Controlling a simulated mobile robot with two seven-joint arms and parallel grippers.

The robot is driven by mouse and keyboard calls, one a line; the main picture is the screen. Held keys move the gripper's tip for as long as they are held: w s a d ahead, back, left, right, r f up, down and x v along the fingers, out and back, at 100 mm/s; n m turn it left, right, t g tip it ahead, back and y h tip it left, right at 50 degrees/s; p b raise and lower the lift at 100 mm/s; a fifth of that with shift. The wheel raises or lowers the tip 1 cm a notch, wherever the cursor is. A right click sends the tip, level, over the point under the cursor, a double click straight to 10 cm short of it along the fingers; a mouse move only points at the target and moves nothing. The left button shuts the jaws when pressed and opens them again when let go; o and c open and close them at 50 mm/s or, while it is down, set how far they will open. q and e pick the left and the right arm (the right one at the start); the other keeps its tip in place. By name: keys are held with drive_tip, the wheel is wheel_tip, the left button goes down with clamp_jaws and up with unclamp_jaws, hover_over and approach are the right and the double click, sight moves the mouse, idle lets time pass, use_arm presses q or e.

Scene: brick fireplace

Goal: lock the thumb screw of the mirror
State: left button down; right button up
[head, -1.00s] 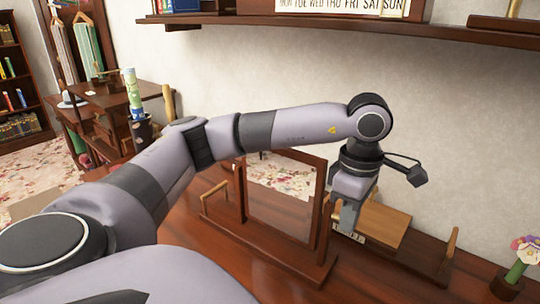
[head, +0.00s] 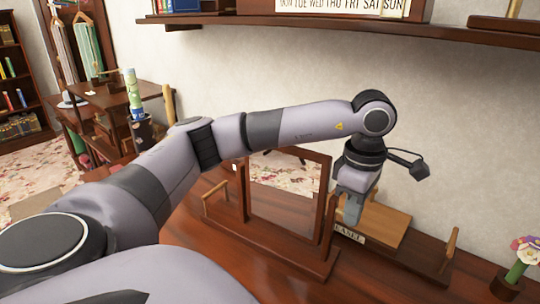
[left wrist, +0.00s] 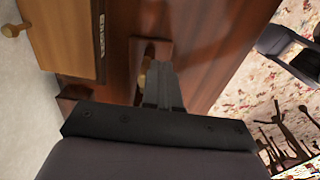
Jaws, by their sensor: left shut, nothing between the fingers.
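The mirror (head: 322,211) is a dark wooden frame standing upright on a wooden base on the table in the head view. Its pane reflects the patterned rug. My left gripper (head: 351,217) points down just right of the frame's right post, above the table. In the left wrist view the shut, empty left gripper (left wrist: 163,95) is beside a small light wooden knob (left wrist: 143,78) on a dark wooden upright. This looks like the thumb screw. I cannot tell whether the fingers touch it. The knob is not visible in the head view. My right gripper is not in view.
A light wooden panel (head: 383,220) with a lettered label (head: 349,235) lies behind the gripper, on a dark rack with pegs. Flowers (head: 522,252) stand at far right. A shelf (head: 330,26) runs along the wall above. The table front is clear.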

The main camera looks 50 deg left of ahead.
use_arm(q)
drive_tip(key=shift+s+d+r+p, duration=0.1)
drive_tip(key=shift+s+r+p, duration=0.1)
drive_tip(key=shift+r+p, duration=0.4)
drive_tip(key=shift+s+r+p, duration=0.2)
drive_tip(key=shift+r+p, duration=0.05)
drive_tip(key=shift+r, duration=0.5)
drive_tip(key=shift+w, duration=0.1)
drive_tip(key=shift+w, duration=0.55)
drive_tip(key=shift+f, duration=0.1)
wheel_tip(320, 180, up, 7)
drive_tip(key=p, duration=0.5)
idle(0.5)
